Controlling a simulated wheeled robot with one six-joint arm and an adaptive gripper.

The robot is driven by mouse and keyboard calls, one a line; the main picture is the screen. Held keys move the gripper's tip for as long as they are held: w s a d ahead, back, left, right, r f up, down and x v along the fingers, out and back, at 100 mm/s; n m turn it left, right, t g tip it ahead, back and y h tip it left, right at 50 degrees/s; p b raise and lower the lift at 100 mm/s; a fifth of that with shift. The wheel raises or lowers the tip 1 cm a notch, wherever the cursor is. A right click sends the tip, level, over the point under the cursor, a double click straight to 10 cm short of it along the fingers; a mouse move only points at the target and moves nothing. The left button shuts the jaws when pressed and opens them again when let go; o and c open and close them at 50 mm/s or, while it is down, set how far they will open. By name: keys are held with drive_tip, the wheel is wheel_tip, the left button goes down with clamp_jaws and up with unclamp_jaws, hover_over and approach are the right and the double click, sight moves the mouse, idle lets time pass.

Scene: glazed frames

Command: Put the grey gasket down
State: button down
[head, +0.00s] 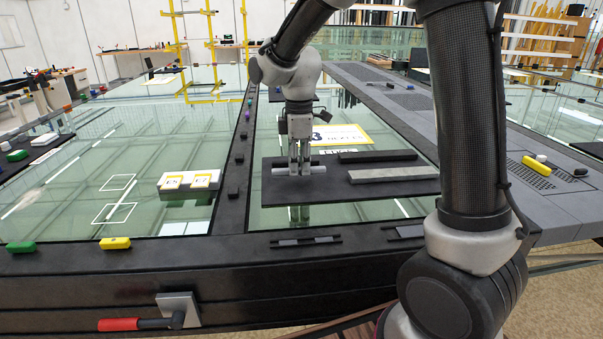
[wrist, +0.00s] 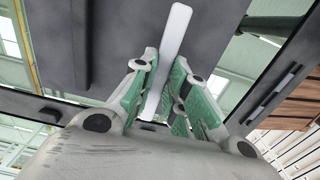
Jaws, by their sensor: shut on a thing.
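My gripper (head: 300,168) is shut on the grey gasket (head: 314,171), a straight, light grey strip. In the wrist view the gasket (wrist: 170,58) runs lengthwise between the green-padded fingers (wrist: 168,95) and sticks out beyond them. In the head view the gasket lies level over the left part of a dark board (head: 345,190). I cannot tell whether it touches the board. The fingers hide its middle.
A black strip (head: 377,156) and a wider grey strip (head: 393,174) lie on the board's right side. Behind is a yellow-edged sign (head: 345,135). Small dark blocks (head: 234,177) line the bar at left. A white block with two labels (head: 188,184) sits on the left glass.

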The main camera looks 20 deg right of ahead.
drive_tip(key=shift+f, duration=1.3)
drive_tip(key=shift+f, duration=0.15)
drive_tip(key=c, duration=1.4)
unclamp_jaws()
wheel_tip(320, 180, up, 12)
drive_tip(key=s+d+r+m+t, duration=0.2)
drive_tip(key=s+d+r+m, duration=0.2)
drive_tip(key=s+d+m, duration=0.55)
drive_tip(key=s+d+f+m, duration=0.1)
drive_tip(key=s+m, duration=0.1)
drive_tip(key=s, duration=0.2)
drive_tip(key=s+d+f+m+t, duration=0.1)
drive_tip(key=s+d+m, duration=0.1)
drive_tip(key=s, duration=0.3)
drive_tip(key=s+d+f+m+t, duration=0.1)
drive_tip(key=s+d+m, duration=0.1)
drive_tip(key=s, duration=0.3)
drive_tip(key=shift+s+d, duration=0.2)
drive_tip(key=shift+s, duration=0.05)
